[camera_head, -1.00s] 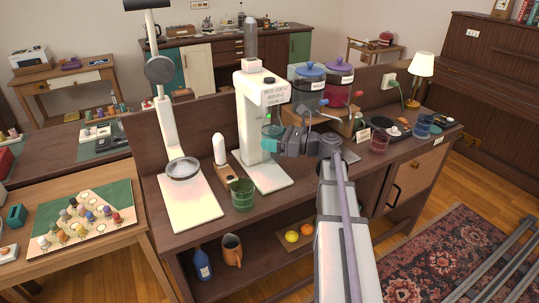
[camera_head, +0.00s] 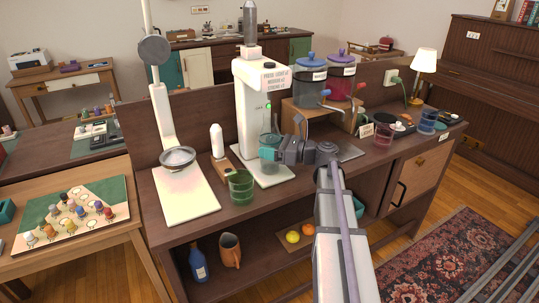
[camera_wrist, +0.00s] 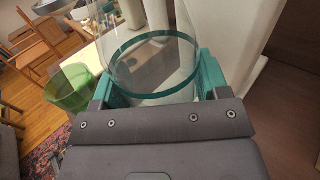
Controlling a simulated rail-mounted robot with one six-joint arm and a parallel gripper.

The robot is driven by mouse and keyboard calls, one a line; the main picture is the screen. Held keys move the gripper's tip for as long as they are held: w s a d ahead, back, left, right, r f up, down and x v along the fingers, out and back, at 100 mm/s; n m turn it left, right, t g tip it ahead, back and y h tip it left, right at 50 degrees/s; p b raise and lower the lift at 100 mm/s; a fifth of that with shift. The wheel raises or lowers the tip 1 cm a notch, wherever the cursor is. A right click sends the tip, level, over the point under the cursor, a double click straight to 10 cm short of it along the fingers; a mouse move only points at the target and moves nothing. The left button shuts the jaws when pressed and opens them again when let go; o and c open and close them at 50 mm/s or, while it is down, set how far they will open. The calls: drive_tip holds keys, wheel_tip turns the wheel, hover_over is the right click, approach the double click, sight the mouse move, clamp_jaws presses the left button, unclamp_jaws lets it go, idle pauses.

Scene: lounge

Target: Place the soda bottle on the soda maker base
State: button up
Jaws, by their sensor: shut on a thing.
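My gripper (camera_head: 281,151) is shut on the soda bottle (camera_head: 270,156), a clear cylinder with teal tint. In the wrist view the bottle (camera_wrist: 150,62) stands between two teal fingertips, with a teal band around it. The soda maker (camera_head: 252,115) is a tall white machine with a sign on its head and a small green light. Its white base plate (camera_head: 281,172) lies flat on the counter. The bottle is upright below the machine's head, over the base. I cannot tell whether its bottom touches the base.
A green glass (camera_head: 241,188) stands just left of the base. A white bottle on a wooden stand (camera_head: 217,142) and a white scale-like device (camera_head: 188,195) are further left. Two lidded dispensers (camera_head: 311,76) stand behind my gripper to the right.

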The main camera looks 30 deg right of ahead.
drive_tip(key=shift+r, duration=0.15)
drive_tip(key=o, duration=0.9)
drive_tip(key=shift+f, duration=0.2)
drive_tip(key=shift+c, duration=0.2)
drive_tip(key=o, duration=0.4)
drive_tip(key=shift+o, duration=0.2)
drive_tip(key=shift+r, duration=0.15)
drive_tip(key=v, duration=1.2)
